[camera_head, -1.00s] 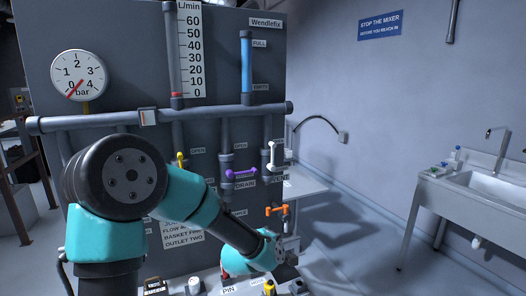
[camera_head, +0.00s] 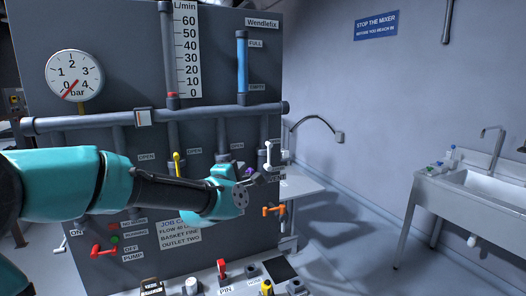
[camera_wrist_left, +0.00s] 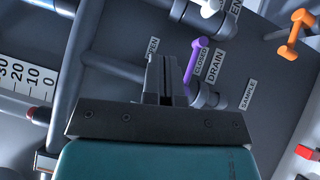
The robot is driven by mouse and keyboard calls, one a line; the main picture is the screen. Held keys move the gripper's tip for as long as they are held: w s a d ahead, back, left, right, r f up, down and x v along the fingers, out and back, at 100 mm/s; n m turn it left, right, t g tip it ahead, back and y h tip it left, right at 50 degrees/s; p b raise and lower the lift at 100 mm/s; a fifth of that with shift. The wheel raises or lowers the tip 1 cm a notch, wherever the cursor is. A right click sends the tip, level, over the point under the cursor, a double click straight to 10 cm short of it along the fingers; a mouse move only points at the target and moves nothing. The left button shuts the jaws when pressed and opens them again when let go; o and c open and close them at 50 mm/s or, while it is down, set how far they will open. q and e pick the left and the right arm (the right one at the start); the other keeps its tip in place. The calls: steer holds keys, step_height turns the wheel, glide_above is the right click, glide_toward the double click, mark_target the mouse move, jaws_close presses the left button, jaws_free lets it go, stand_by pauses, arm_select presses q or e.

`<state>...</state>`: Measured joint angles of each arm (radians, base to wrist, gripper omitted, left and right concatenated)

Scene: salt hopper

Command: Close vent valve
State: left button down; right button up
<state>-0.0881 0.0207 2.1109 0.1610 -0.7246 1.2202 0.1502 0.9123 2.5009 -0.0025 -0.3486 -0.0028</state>
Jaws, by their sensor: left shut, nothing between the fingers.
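The vent valve's white handle (camera_head: 268,156) stands upright on the right-hand pipe of the grey panel, its label partly covered. In the left wrist view only a bit of the white handle (camera_wrist_left: 209,8) shows at the top edge. My left gripper (camera_head: 258,177) is shut and empty, in front of the drain valve and just below and left of the white handle. I cannot tell whether it touches anything. Its closed fingers also show in the left wrist view (camera_wrist_left: 165,76), left of the purple drain handle (camera_wrist_left: 195,62). My right gripper is out of view.
The orange sample handle (camera_head: 273,211) sits below the vent valve. A yellow handle (camera_head: 177,163) is to the left, behind my arm. A horizontal pipe (camera_head: 90,121) crosses above. A red lever (camera_head: 222,268) stands on the bench below. Open floor lies to the right, before a sink (camera_head: 490,185).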

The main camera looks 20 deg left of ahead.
arm_select(q)
glide_toward(267, 145)
steer(key=w+a, duration=0.3)
steer(key=w+d, duration=0.2)
steer(key=shift+w+r, duration=0.3)
steer(key=shift+w+d+r, duration=0.1)
steer(key=shift+w+d, duration=0.2)
steer(key=shift+w, duration=0.1)
